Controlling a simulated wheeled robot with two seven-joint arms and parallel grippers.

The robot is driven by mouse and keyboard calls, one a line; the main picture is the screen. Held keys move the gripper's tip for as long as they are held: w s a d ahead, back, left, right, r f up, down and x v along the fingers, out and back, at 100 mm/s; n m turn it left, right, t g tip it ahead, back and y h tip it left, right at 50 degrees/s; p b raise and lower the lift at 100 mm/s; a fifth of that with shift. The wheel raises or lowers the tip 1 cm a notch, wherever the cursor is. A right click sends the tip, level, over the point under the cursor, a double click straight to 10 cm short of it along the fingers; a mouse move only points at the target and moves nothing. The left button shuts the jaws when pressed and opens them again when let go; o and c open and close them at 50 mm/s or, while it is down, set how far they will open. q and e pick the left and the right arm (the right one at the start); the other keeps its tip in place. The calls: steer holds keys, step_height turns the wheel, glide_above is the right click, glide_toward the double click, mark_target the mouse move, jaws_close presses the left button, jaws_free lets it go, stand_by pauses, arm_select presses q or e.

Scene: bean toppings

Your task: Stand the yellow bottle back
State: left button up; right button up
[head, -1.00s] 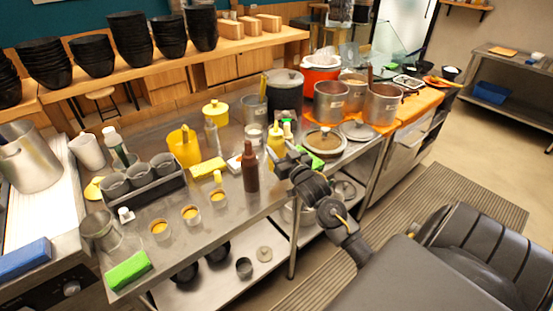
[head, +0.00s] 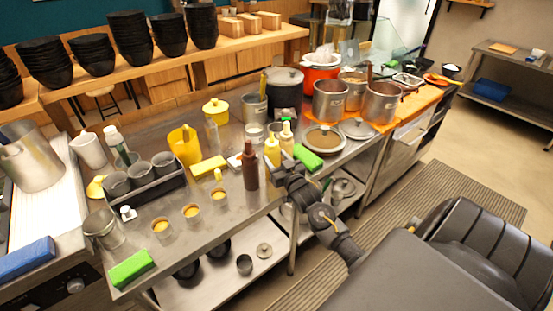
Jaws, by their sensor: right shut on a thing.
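The yellow bottle (head: 272,150) stands about upright near the middle of the steel counter, just right of the brown bottle (head: 250,168). My right gripper (head: 275,165) reaches in from the lower right and is shut on the yellow bottle's lower part. The jaws are small and partly merge with the bottle, and I cannot tell whether its base touches the counter. A pale cream bottle (head: 287,137) stands close beside it on the right. My left gripper is not in view.
Yellow sponge (head: 208,165), small cups of yellow sauce (head: 191,213) and a grey caddy (head: 150,190) are to the left. The counter's front edge runs below my right arm.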

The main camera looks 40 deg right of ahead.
steer(key=o, duration=0.3)
steer(key=shift+f, duration=0.1)
steer(key=shift+o, duration=0.2)
steer(key=b+v, duration=0.2)
steer(key=v, duration=1)
steer(key=shift+r, duration=0.2)
